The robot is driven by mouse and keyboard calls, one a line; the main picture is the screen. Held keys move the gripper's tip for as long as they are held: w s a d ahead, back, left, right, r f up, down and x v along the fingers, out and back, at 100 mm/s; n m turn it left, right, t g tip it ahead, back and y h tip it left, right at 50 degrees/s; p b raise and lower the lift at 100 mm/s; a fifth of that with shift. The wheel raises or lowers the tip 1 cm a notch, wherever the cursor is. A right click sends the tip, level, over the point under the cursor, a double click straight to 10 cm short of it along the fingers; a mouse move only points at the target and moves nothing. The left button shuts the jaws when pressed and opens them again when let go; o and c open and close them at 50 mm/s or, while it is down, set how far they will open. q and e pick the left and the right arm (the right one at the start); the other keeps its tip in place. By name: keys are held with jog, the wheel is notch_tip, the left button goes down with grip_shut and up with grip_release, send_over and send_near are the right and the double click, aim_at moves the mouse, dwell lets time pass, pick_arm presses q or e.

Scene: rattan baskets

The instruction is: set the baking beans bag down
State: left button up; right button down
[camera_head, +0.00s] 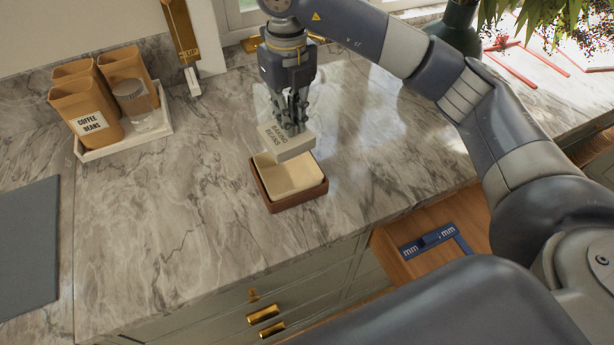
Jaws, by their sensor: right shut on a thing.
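My right gripper (290,116) points down over the marble counter and is shut on the baking beans bag (291,146), a small pale bag with dark lettering. The bag is at the back edge of a square basket (317,186) with brown sides and a cream lining, and overlaps its back rim in the picture. I cannot tell whether the bag touches the basket. The inside of the basket that shows looks empty. My left gripper is not in view.
A white tray (159,131) at the left holds brown bags, one labelled coffee beans (92,123), and a glass jar (135,100). A dark grey mat (29,245) lies far left. A plant (560,25) stands back right. The counter left of the basket is clear.

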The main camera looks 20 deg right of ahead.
jog(key=shift+s+a+r+m, duration=0.1)
jog(key=shift+s+a+m, duration=0.1)
jog(key=shift+s+m, duration=0.45)
jog(key=shift+s, duration=0.15)
jog(key=p, duration=0.3)
send_over(293, 178)
notch_tip(293, 178, down, 10)
jog(key=shift+r, duration=0.15)
jog(key=shift+f, duration=0.3)
jog(key=c, duration=1.7)
grip_release()
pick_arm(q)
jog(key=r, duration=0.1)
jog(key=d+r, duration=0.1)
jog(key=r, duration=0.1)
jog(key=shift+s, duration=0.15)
